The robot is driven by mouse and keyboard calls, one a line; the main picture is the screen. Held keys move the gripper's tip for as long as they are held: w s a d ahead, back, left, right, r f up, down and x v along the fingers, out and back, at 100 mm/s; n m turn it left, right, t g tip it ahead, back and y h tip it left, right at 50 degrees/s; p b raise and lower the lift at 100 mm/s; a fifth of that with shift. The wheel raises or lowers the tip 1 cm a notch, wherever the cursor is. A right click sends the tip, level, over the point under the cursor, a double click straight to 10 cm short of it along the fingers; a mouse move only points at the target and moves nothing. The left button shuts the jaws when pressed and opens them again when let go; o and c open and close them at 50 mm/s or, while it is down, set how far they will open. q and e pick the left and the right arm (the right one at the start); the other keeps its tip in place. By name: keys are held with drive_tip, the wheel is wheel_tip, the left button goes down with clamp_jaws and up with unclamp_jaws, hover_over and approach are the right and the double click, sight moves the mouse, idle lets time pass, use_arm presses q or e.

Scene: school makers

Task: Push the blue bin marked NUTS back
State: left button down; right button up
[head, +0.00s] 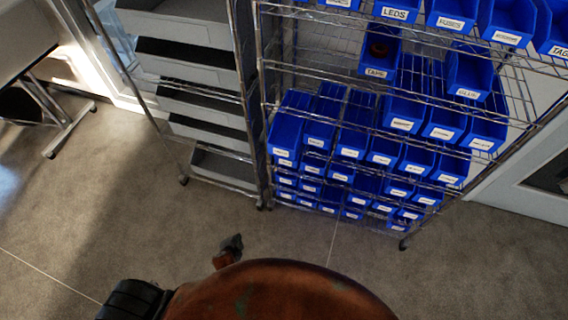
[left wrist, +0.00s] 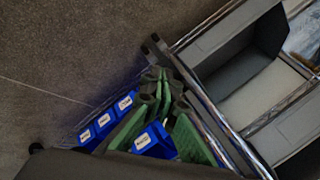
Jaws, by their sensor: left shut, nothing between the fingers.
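Many blue bins with white labels fill the wire rack. I can read LEDS (head: 394,14), FUSES (head: 450,22), TAPE (head: 377,70) and GLUE (head: 468,90); most other labels are too small, and I cannot pick out NUTS. My left gripper (head: 231,245) is low over the floor in front of the rack, apart from the bins in the head view. In the left wrist view its green-sided fingers (left wrist: 160,82) are shut and empty. Several blue bins (left wrist: 154,141) show behind and beside the fingers there, labels unreadable. My right gripper is not in view.
The wire rack (head: 403,243) stands on grey carpet. A shelf unit with grey trays (head: 222,168) stands directly left of it, also seen in the left wrist view (left wrist: 225,80). A table leg (head: 62,135) is at far left. The carpet (head: 120,215) in front is clear.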

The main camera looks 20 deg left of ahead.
use_arm(q)
drive_tip(key=w+d+r+m+t+b, duration=0.4)
drive_tip(key=w+d+r+b, duration=0.15)
drive_tip(key=w+r, duration=0.6)
drive_tip(key=w+d+r+m+t+b, duration=0.2)
drive_tip(key=d+r+t, duration=0.15)
drive_tip(key=r, duration=0.65)
drive_tip(key=w+d+r+m+t+b, duration=0.1)
drive_tip(key=w+d+r+t+b, duration=0.15)
drive_tip(key=d+r, duration=0.45)
drive_tip(key=b, duration=0.2)
approach(288, 143)
drive_tip(key=shift+s+r+t+h, duration=0.3)
drive_tip(key=shift+s+r+h, duration=0.1)
drive_tip(key=shift+s+r, duration=0.85)
drive_tip(key=shift+w, duration=0.8)
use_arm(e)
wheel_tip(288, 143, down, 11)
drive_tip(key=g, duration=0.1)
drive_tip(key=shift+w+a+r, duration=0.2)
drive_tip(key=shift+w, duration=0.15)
